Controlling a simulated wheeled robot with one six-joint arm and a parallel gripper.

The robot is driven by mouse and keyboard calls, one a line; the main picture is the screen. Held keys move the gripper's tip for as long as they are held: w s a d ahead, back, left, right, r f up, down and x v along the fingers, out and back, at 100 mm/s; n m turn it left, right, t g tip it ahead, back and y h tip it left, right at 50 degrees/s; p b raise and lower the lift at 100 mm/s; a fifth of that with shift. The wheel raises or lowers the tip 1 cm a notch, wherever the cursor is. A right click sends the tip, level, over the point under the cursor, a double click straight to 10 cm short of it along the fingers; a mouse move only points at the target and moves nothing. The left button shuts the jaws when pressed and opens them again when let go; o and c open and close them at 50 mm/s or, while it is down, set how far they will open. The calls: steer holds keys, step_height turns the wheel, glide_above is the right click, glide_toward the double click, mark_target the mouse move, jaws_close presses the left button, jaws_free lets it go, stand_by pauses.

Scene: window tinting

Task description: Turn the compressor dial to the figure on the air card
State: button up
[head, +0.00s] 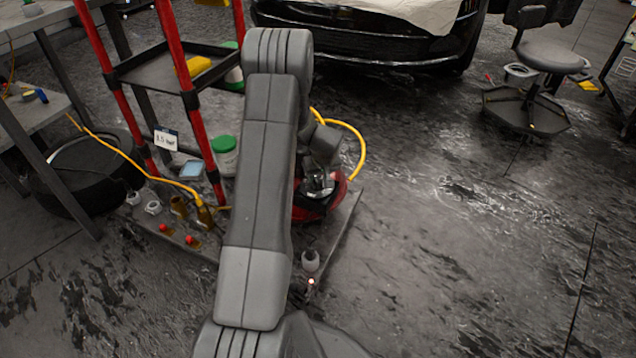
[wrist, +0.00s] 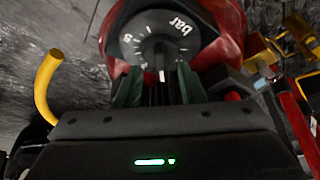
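The compressor dial (wrist: 132,38) shows in the wrist view as a dark face with white ticks, an "8" at its left and "bar" at its right. Its grey knob (wrist: 152,46) is in the middle, with a white mark below. My gripper (wrist: 160,78) has its two green-padded fingers on either side of the knob; whether they press on it I cannot tell. In the head view my gripper (head: 318,184) is at the red compressor (head: 325,208), partly hidden by my arm. The air card (head: 166,139) hangs on the red-posted cart; its figure looks like 8.5 bar, but is small.
A yellow hose (head: 352,145) arches beside the compressor. Fittings (head: 180,207) and a green-lidded jar (head: 224,153) stand to the left, near the red-posted cart (head: 190,100). A tire (head: 85,175) lies under the bench. Open floor (head: 470,240) is to the right.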

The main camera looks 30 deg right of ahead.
mark_target(317, 180)
steer(key=shift+b+x, duration=0.3)
steer(key=shift+x, duration=1.35)
jaws_close()
